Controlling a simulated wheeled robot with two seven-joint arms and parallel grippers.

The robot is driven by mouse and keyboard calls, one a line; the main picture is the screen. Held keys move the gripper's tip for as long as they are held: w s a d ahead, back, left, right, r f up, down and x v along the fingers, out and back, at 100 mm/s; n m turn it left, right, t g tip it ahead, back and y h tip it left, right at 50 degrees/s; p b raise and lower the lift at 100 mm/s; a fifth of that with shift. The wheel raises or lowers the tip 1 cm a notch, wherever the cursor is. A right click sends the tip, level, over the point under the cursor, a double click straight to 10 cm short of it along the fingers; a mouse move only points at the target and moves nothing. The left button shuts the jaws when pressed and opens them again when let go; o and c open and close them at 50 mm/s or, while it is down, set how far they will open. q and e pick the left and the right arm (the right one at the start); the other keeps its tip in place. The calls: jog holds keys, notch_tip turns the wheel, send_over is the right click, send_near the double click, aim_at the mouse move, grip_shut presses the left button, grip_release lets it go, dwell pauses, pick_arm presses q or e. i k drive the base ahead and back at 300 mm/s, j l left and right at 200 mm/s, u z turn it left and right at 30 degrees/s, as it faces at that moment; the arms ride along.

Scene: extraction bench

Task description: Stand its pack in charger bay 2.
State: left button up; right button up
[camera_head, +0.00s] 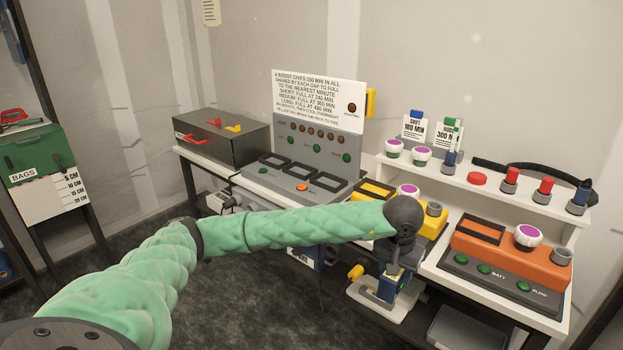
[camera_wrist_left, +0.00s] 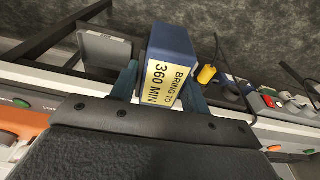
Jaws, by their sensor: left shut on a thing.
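My left gripper (camera_head: 396,268) hangs low in front of the bench, jaws shut on a dark blue pack (camera_head: 387,288). In the left wrist view the pack (camera_wrist_left: 172,48) sits between the two fingers and carries a yellow label reading "BRING TO 360 MIN". The grey charger (camera_head: 290,187) stands left of the gripper, on the bench. It has three dark-framed bays in a row, which look empty; their numbers are not readable. A sign (camera_head: 320,97) about boost and charge times stands above its back panel. My right gripper is not in view.
A yellow unit (camera_head: 428,224) and an orange unit (camera_head: 511,254) stand on the bench to the right. A raised shelf (camera_head: 462,178) holds knobs and small parts. A dark case (camera_head: 223,139) stands left of the charger. My left forearm crosses in front of the bench.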

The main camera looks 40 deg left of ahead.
aim_at(301, 173)
jog(key=j+z, duration=0.15)
jog(key=j, duration=0.6)
jog(key=j+z, duration=0.15)
jog(key=j, duration=0.6)
jog(key=j+z, duration=0.1)
jog(key=j, duration=0.65)
jog(key=k+j+z, duration=0.15)
jog(key=j, duration=0.6)
